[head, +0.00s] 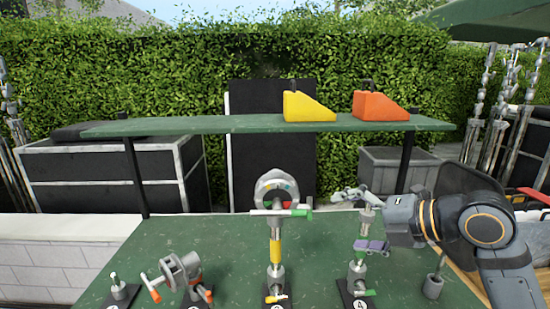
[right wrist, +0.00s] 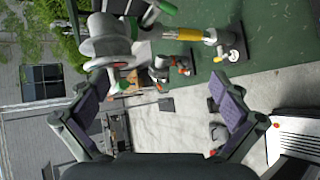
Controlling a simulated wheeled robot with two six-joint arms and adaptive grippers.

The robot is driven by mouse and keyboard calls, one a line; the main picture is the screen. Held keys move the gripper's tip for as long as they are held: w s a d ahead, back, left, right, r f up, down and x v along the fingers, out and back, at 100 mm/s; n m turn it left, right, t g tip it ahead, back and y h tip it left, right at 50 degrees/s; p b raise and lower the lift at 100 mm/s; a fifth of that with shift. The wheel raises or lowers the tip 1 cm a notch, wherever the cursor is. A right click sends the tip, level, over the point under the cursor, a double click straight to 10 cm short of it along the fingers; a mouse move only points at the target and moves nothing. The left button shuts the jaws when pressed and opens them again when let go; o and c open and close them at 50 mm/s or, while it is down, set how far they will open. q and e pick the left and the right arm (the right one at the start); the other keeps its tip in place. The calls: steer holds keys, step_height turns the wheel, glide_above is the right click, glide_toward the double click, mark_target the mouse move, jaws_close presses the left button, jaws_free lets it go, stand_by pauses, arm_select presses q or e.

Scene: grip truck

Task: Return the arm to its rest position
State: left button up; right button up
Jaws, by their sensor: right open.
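My right arm comes in from the right in the head view. Its gripper (head: 362,222) is open, in front of the tool stand marked 4 (head: 357,272), whose post and green-tipped handle show partly behind it. In the right wrist view the gripper (right wrist: 163,103) has its two purple-padded fingers wide apart with nothing between them. My left gripper is not in view.
A green table (head: 230,240) bears several numbered stands, including a tall one with a yellow grip (head: 275,250) and a clamp-like one (head: 182,270). A yellow wedge (head: 308,107) and an orange wedge (head: 378,107) sit on the raised shelf (head: 200,126).

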step_height(320, 180, down, 17)
steer(key=m+h, duration=0.4)
steer(key=m, duration=0.6)
steer(key=s+d+f+m+g+h, duration=0.3)
steer(key=s+d+f+m, duration=0.1)
steer(key=s+f+m, duration=0.55)
steer(key=s+d+f+m+g+h, duration=0.2)
steer(key=s+d+f+m+h, duration=0.15)
steer(key=s+f+m, duration=0.65)
step_height(320, 180, down, 24)
steer(key=d+r+g, duration=0.1)
steer(key=d, duration=0.1)
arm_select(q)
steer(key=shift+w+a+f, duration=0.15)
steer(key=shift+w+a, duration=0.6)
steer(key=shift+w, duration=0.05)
arm_select(e)
steer(key=s+d+f+g, duration=0.1)
steer(key=s+f, duration=1.9)
steer(key=shift+d+f+g, duration=0.2)
steer(key=shift+d+g, duration=0.1)
steer(key=shift+d, duration=0.1)
steer(key=shift+n, duration=0.25)
